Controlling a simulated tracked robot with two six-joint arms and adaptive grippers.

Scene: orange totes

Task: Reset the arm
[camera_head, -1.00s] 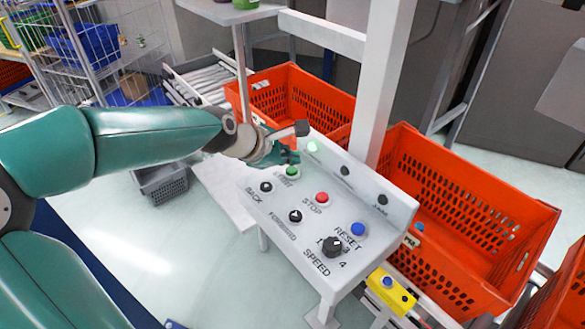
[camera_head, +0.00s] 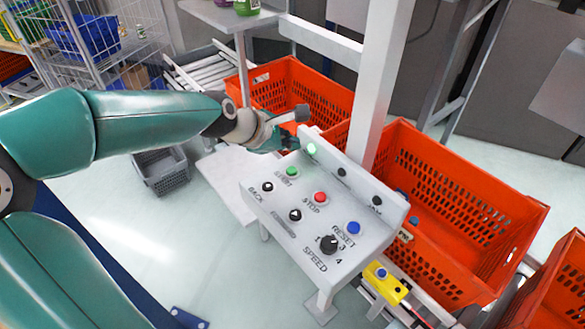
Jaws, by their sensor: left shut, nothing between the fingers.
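My left arm reaches in from the left. Its gripper (camera_head: 290,143) is shut and empty, a little above and behind the green START button (camera_head: 292,172). It appears apart from the button. The white control panel (camera_head: 262,205) also carries a red STOP button (camera_head: 319,196), a blue RESET button (camera_head: 353,228), a black SPEED knob (camera_head: 328,244) and small black BACK and forward buttons. A green lamp (camera_head: 311,149) is lit on the raised back strip. My right gripper is not in view.
An orange tote (camera_head: 262,76) stands behind the panel and another (camera_head: 470,190) to its right, with small blue items inside. A white post (camera_head: 384,80) rises behind the panel. A yellow box (camera_head: 385,283) with a blue button sits at the lower right. A grey crate (camera_head: 160,172) is on the floor.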

